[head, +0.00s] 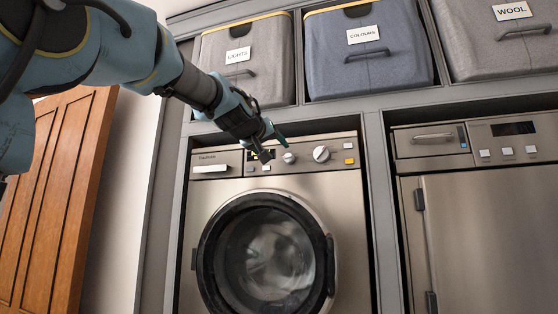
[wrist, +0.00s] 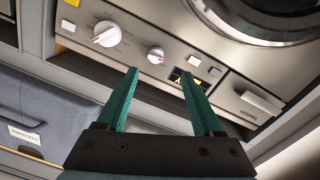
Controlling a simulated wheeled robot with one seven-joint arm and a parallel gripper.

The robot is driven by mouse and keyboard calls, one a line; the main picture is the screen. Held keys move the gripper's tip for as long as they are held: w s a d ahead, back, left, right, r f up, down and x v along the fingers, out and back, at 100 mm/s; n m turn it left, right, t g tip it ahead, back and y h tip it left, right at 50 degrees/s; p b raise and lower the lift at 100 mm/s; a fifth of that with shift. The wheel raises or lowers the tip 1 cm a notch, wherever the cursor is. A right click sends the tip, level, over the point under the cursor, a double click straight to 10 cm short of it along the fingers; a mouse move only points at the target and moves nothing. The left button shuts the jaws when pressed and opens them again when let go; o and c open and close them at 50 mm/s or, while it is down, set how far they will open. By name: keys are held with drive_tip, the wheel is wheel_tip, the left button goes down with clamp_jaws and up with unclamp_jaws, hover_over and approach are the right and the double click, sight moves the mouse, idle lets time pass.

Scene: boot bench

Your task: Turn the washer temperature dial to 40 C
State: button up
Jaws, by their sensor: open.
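The washer (head: 200,185) has a front panel with two round white dials, a smaller dial (head: 289,157) and a larger dial (head: 321,154). In the wrist view the picture is turned over, with the larger dial (wrist: 107,34) at upper left and the smaller dial (wrist: 155,55) near the middle. The larger dial has a red pointer mark. Labels are too small to read, so I cannot tell which one sets temperature. My gripper (head: 272,146) is open and empty in front of the panel, left of both dials; its teal fingertips (wrist: 158,73) point toward the smaller dial, apparently without touching.
A lit display (wrist: 188,78), partly hidden by a finger, and push buttons sit beside the dials. The washer's round door (head: 265,255) is below. Fabric bins (head: 370,75) stand on the shelf above. A second appliance (head: 490,230) is at right, a wooden door (head: 55,200) at left.

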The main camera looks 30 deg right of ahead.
sight(287, 157)
drive_tip(key=p+x, duration=0.2)
drive_tip(key=x, duration=0.1)
drive_tip(key=r+p+x, duration=0.1)
drive_tip(key=p+x, duration=0.5)
drive_tip(key=shift+d+r, duration=0.15)
drive_tip(key=shift+d, duration=0.1)
drive_tip(key=shift+w+d, duration=0.45)
drive_tip(key=shift+d, duration=0.05)
clamp_jaws()
drive_tip(key=shift+f, duration=0.25)
